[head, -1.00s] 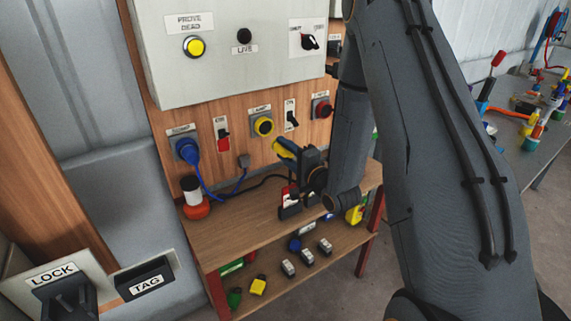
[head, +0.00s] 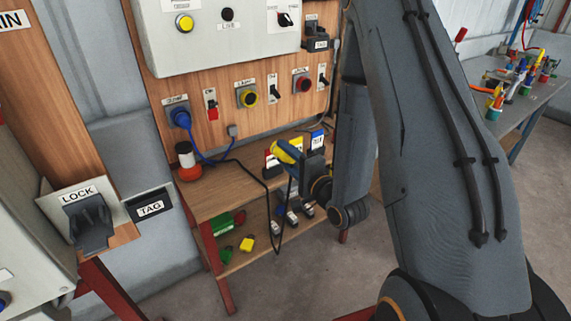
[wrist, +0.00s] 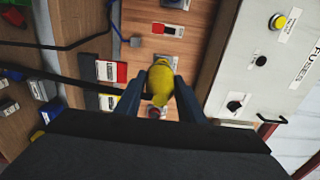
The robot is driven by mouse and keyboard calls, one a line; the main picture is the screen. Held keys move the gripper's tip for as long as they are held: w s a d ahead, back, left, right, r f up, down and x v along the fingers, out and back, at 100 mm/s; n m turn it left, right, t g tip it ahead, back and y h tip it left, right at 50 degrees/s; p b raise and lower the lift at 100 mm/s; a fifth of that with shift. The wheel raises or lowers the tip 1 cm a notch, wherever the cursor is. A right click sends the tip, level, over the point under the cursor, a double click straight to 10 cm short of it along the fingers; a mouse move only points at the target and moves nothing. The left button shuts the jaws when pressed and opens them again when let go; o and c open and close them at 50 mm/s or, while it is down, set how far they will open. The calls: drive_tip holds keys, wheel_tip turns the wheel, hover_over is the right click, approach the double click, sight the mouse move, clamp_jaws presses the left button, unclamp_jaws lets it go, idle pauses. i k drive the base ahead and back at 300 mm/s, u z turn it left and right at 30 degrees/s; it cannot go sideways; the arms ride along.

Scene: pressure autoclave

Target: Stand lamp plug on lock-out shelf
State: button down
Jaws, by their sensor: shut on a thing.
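A yellow lamp plug (head: 286,151) is held in my gripper (head: 289,158), in front of and above the wooden lock-out shelf (head: 214,199). The plug is tilted and clear of the shelf top. Its black cable (head: 279,232) hangs in a loop past the shelf's front edge. In the wrist view the plug (wrist: 161,77) sits between the two fingers of my gripper (wrist: 160,90), which are shut on it. The yellow-ringed lamp socket (head: 247,96) on the board is empty.
Coloured tag holders (head: 294,146) stand on the shelf behind my gripper. Padlocks (head: 246,244) lie below. The shelf's left-front top is bare.

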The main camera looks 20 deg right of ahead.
sight(231, 187)
drive_tip(key=z, duration=1.4)
drive_tip(key=i, duration=1.05)
drive_tip(key=u, duration=2.2)
